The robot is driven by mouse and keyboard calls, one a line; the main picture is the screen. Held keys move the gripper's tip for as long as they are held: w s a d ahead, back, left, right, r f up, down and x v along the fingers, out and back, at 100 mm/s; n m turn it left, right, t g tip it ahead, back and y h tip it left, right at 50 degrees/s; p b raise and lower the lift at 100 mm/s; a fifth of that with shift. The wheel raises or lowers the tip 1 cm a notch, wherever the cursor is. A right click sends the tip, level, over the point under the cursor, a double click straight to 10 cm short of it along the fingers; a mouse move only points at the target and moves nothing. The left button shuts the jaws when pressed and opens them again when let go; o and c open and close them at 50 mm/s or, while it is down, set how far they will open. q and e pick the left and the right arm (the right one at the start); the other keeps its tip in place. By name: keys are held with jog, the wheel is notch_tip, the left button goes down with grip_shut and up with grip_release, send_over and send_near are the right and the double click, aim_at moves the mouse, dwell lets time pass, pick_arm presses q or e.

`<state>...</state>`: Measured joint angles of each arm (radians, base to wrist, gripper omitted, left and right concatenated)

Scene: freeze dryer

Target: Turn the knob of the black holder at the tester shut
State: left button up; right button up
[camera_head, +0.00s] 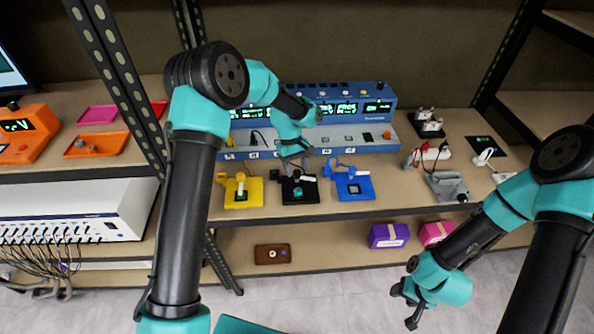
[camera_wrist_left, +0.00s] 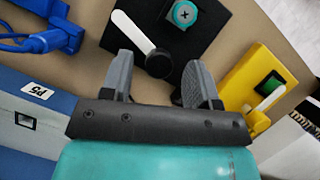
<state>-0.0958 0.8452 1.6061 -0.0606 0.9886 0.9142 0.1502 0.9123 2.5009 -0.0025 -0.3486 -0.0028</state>
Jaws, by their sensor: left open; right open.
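The black holder (camera_head: 300,197) lies on the shelf in front of the blue tester (camera_head: 383,98), between a yellow and a blue holder. In the left wrist view the black holder (camera_wrist_left: 200,40) carries a teal square piece with a cross (camera_wrist_left: 184,13) and a knob with a white lever (camera_wrist_left: 133,30) and a round black pivot. My left gripper (camera_head: 295,167) is above the rear of the black holder. In its wrist view the open fingers (camera_wrist_left: 158,75) stand either side of the pivot, with nothing gripped; contact cannot be told. My right gripper (camera_head: 408,303) is open and empty, low at the right.
The yellow holder (camera_head: 243,201) and blue holder (camera_head: 354,197) stand close on either side. The shelf's front edge runs just before the holders.

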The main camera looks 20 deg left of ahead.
pick_arm(q)
jog(key=shift+s+d+f, duration=0.15)
jog(key=shift+s+f, duration=0.05)
jog(key=shift+f, duration=0.45)
jog(key=shift+c, duration=0.5)
jog(key=c, duration=0.8)
